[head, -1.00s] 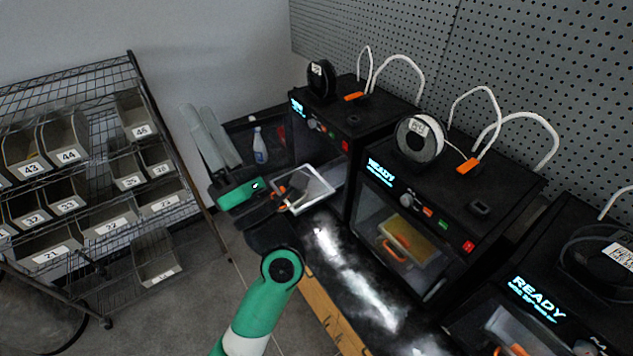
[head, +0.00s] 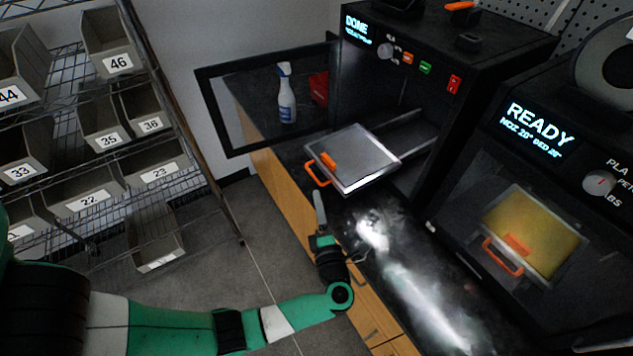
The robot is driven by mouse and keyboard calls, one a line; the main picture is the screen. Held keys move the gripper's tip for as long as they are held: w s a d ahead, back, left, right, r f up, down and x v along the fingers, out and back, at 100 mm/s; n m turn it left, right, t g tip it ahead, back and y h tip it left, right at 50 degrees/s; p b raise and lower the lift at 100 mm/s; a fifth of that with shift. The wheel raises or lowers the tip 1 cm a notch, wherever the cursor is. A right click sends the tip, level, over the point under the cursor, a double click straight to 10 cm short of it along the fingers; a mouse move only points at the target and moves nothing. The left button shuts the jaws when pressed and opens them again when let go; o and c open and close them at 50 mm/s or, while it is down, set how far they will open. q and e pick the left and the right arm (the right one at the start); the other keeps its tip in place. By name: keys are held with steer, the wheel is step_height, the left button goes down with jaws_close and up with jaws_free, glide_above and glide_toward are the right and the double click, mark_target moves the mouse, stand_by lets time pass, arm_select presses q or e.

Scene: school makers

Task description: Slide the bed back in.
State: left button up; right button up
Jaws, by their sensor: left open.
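The bed (head: 368,163) is a flat grey plate with an orange handle (head: 316,174) at its front. It sticks out of the left printer (head: 395,60), whose screen reads DONE, over the black counter. A small orange piece (head: 328,160) shows at the bed's front left edge; I cannot tell whether it is part of the handle. My left gripper (head: 335,222) is open and empty, beside the counter's front edge, below and apart from the handle in the picture. One grey finger points up towards the handle. My right gripper is not in view.
The printer's framed door (head: 222,118) stands open to the left. A spray bottle (head: 286,95) and a red object (head: 319,88) stand behind it. A second printer (head: 520,170) marked READY is at the right. A bin rack (head: 150,110) stands left. The counter before the printers is clear.

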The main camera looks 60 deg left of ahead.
mark_target(312, 173)
arm_select(q)
steer(key=b+x, duration=0.1)
steer(key=x, duration=0.2)
steer(key=f+b+x, duration=0.1)
steer(key=x, duration=0.3)
steer(key=b+x, duration=0.1)
steer(key=x, duration=0.3)
steer(key=shift+a+f, duration=0.3)
steer(key=shift+w, duration=0.1)
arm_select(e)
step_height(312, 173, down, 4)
arm_select(q)
jaws_close()
stand_by(0.8)
